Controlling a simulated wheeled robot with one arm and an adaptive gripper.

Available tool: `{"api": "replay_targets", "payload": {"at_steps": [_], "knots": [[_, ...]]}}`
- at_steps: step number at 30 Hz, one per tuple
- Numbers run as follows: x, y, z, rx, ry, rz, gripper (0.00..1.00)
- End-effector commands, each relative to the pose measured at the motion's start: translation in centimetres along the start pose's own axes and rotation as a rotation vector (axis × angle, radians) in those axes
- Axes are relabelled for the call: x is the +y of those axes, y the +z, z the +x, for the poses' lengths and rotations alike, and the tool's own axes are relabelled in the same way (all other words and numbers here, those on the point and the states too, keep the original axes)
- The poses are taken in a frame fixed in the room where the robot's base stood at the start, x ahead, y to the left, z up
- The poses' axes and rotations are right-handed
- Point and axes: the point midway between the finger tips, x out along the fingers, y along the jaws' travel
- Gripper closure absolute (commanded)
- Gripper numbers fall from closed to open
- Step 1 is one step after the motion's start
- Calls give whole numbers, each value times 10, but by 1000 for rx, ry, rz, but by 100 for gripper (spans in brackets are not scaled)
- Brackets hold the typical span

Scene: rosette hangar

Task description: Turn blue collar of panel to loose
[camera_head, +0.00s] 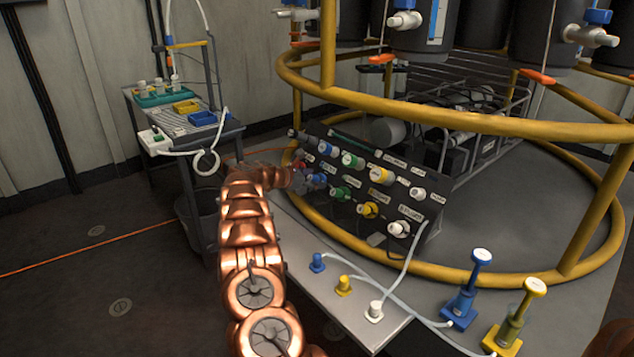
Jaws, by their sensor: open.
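The dark sloped panel (345,195) carries two rows of collared fittings with white labels. A blue collar (333,150) with a white end sits at the left of the upper row. Another blue collar (319,180) sits at the left of the lower row. My gripper (305,179) is at the left end of the panel, close beside the lower blue collar. It is open. It is small in the picture, so I cannot tell whether its fingers are around the collar or touch it. The collar's loose or tight setting cannot be read.
A yellow tubular rail (450,122) rings the rack above and around the panel. Blue and yellow pumps (466,290) and small tube fittings (343,286) stand on the grey bench in front. A side table (185,140) with trays stands at left.

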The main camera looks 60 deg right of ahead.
Motion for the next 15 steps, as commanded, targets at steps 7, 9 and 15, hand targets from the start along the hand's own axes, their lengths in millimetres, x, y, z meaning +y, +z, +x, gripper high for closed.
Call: {"api": "replay_targets", "payload": {"at_steps": [7,9,15], "knots": [[0,-1,13,1,0,0,24],[0,0,14,1,0,-1,24],[0,-1,14,1,1,-1,24]]}}
